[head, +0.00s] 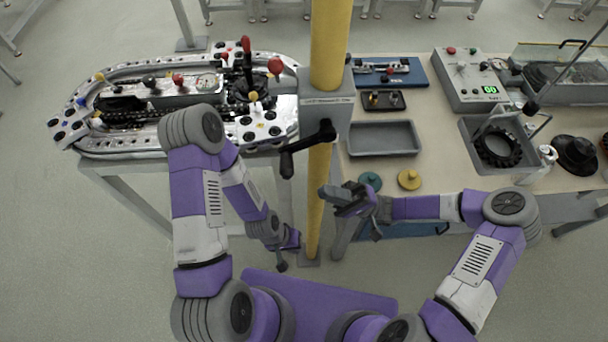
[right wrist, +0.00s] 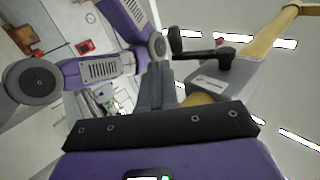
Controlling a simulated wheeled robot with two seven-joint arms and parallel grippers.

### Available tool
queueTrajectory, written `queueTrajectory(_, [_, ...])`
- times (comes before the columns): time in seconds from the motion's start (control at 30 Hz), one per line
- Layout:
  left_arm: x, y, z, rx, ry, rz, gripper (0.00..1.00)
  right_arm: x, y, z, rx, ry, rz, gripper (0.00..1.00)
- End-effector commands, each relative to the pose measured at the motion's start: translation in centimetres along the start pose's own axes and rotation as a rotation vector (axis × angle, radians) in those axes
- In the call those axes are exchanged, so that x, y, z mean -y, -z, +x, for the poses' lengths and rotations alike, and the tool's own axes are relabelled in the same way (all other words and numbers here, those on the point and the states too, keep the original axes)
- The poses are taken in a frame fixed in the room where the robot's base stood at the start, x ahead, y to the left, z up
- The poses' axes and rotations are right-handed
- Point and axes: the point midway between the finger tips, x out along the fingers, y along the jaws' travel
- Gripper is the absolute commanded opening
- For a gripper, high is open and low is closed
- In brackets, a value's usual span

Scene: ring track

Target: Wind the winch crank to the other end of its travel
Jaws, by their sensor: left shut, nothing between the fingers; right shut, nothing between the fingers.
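The winch is a grey box (head: 325,97) fixed on a yellow post (head: 330,40) in the middle of the head view. Its black crank (head: 308,146) sits on the front, with the arm slanting down-left to a dark grip. In the right wrist view the crank (right wrist: 210,57) shows near the top, beside the winch box (right wrist: 222,80). My right gripper (head: 328,193) is shut and empty, below and right of the crank, apart from it; its fingers (right wrist: 157,72) show in the wrist view. My left gripper (head: 281,265) is shut and empty, low beside the post's foot.
A ring track (head: 110,146) on a stand is at left. At right a table holds a grey tray (head: 383,138), a control box (head: 470,80), a teal knob (head: 370,180) and a yellow knob (head: 409,179). The floor at lower left is clear.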

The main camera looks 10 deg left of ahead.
Motion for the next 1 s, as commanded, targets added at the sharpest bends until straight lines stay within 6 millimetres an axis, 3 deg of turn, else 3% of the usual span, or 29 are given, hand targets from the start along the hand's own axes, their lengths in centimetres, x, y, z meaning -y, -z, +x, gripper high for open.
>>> queueTrajectory(0.17, [0.1, 0.0, 0.2, 0.0, 0.0, 0.0, 0.0, 1.8, 0.6, 0.4, -0.012, 0.085, -0.062, 0.0])
queueTrajectory(0.7, [0.0, 0.0, 0.0, 0.0, 0.0, 0.0, 0.0, 2.4, 0.7, 8.8, -0.012, 0.082, -0.058, 0.0])
queueTrajectory(1.0, [0.0, 0.0, 0.0, 0.0, 0.0, 0.0, 0.0, 2.5, 0.7, 9.8, -0.013, 0.081, -0.059, 0.0])
